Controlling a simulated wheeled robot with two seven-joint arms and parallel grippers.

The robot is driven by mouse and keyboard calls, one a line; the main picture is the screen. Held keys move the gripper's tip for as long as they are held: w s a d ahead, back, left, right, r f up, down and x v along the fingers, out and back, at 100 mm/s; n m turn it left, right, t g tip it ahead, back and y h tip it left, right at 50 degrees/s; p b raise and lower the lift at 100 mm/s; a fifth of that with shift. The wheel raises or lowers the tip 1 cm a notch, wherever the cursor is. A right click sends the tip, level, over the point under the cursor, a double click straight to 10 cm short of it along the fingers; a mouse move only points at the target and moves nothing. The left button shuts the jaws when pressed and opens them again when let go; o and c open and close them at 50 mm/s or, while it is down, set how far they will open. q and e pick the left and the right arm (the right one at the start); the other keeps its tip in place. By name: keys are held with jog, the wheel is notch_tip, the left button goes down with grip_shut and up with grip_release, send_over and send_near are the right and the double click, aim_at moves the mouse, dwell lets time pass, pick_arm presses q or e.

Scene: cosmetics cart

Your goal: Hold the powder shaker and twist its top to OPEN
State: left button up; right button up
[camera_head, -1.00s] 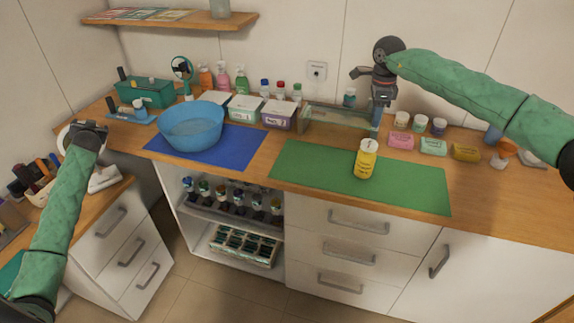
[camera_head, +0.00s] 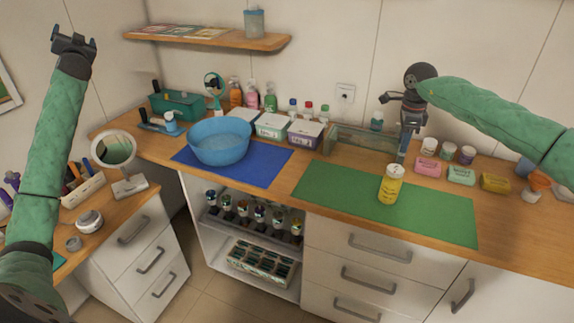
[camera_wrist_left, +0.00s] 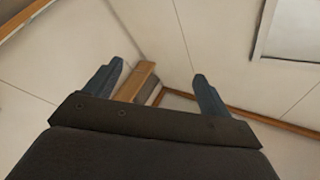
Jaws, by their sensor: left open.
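The powder shaker (camera_head: 389,186) is a yellow cylinder with a pale top. It stands upright on the green mat (camera_head: 440,213), with nothing touching it. My right gripper (camera_head: 403,154) points down behind the shaker and a little to its right, apart from it. Its fingers overlap from this side, so whether they are open is unclear. My left gripper (camera_head: 73,38) is raised high at the far left, well away from the shaker. In the left wrist view its fingers (camera_wrist_left: 157,86) are spread and empty, with only wall and shelf behind them.
A blue bowl (camera_head: 220,141) stands on the blue mat (camera_head: 262,170). Lidded boxes, bottles and a glass tray (camera_head: 362,138) line the back. Soap packs (camera_head: 461,175) and small jars stand at the right. A round mirror (camera_head: 114,149) stands at the left. The green mat is otherwise clear.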

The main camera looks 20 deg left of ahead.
aim_at(391, 187)
pick_arm(q)
jog(key=w+d+f+m+t+h, duration=0.2)
jog(key=w+d+f+m+h, duration=0.2)
jog(key=w+d+f+m, duration=0.8)
jog(key=w+d+f+m+t+h, duration=0.35)
jog(key=w+d+h, duration=0.2)
jog(key=d, duration=1.15)
jog(key=w+d+f+m+t+h, duration=0.1)
jog(key=w+d+f+m+h, duration=0.2)
jog(key=w+d+f+m, duration=0.9)
jog(key=s+d+f+m+g+h, duration=0.1)
jog(key=s+d+f+m+h, duration=0.2)
jog(key=d, duration=1.4)
jog(key=s+d+f+m+g+h, duration=0.2)
jog(key=d+f+m+h, duration=0.5)
jog(key=d, duration=1.1)
jog(key=s+d+f+m+g+h, duration=0.2)
jog(key=s+d+f+m+h, duration=0.3)
jog(key=d, duration=1.3)
notch_tip(391, 187, down, 4)
jog(key=shift+d+f+m+g, duration=0.1)
jog(key=shift+m+g, duration=0.05)
jog(key=shift+m, duration=0.85)
jog(key=shift+d+r+m+g, duration=0.1)
jog(key=shift+m, duration=0.85)
jog(key=shift+w+d, duration=0.15)
jog(key=shift+d, duration=0.1)
jog(key=shift+x, duration=3.45)
jog(key=shift+w+f, duration=0.1)
